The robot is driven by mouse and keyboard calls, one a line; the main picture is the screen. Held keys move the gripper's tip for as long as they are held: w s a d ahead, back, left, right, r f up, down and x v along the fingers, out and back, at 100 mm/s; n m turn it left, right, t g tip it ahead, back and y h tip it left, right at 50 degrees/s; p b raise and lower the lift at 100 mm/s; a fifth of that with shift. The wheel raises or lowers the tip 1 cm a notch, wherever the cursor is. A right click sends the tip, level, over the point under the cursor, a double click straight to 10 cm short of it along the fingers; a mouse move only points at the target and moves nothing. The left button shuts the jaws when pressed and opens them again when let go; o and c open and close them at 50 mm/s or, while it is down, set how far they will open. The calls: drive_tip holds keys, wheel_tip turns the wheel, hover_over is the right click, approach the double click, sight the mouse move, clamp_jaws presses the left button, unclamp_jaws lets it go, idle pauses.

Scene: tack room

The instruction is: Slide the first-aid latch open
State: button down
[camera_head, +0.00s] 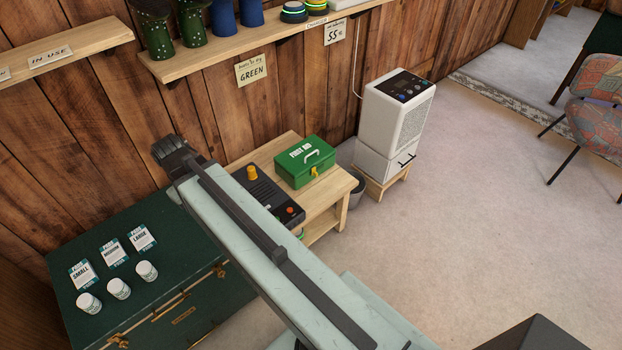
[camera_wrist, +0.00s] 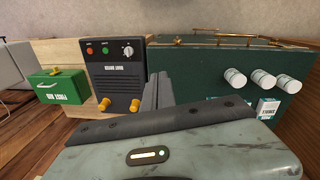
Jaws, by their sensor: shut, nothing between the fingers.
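The green first-aid box (camera_head: 296,172) stands on a small wooden table, with a white handle and lettering on its lid. Its yellow latch (camera_head: 314,171) is on the front side; I cannot tell its exact position. In the wrist view the box (camera_wrist: 62,92) is at the left, with the yellow latch (camera_wrist: 55,72) at its upper edge. My gripper (camera_head: 166,150) is shut and empty, raised near the plank wall, left of the box and apart from it. In the wrist view its dark fingers (camera_wrist: 158,92) point away from the box, towards the trunk side.
A black unit (camera_head: 262,190) with knobs stands left of the box, partly behind my arm. A green trunk (camera_head: 150,290) holds cards and white jars. A wooden shelf (camera_head: 220,52) with boots overhangs from the wall. A white appliance (camera_head: 394,112) stands right.

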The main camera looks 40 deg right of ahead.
drive_tip(key=w+d+f+n+h+b, duration=0.2)
drive_tip(key=d+f+n+b, duration=0.2)
drive_tip(key=d+f+b, duration=0.4)
drive_tip(key=w+d+f+n+h+b, duration=0.2)
drive_tip(key=d+f+b, duration=0.6)
drive_tip(key=d, duration=0.5)
drive_tip(key=w+d+f+n+h+b, duration=0.2)
drive_tip(key=w+d+f+n+b, duration=0.1)
drive_tip(key=d+f+n+b, duration=0.3)
drive_tip(key=shift+w+d+f+h+b, duration=0.15)
drive_tip(key=shift+d+f+b, duration=0.2)
drive_tip(key=shift+d+b, duration=0.5)
drive_tip(key=shift+w+d+f+h+b, duration=0.1)
drive_tip(key=shift+d+f+b, duration=0.35)
drive_tip(key=shift+d, duration=0.55)
drive_tip(key=shift+w+d+f+h+b, duration=0.15)
drive_tip(key=shift+d+f+b, duration=0.1)
drive_tip(key=shift+d+b, duration=0.6)
drive_tip(key=d+f+n+h+b, duration=0.1)
drive_tip(key=d+n+b, duration=0.2)
drive_tip(key=d, duration=0.4)
drive_tip(key=shift+s+d+n+g+h, duration=0.2)
drive_tip(key=shift+n+g+h, duration=0.1)
drive_tip(key=shift+g, duration=0.1)
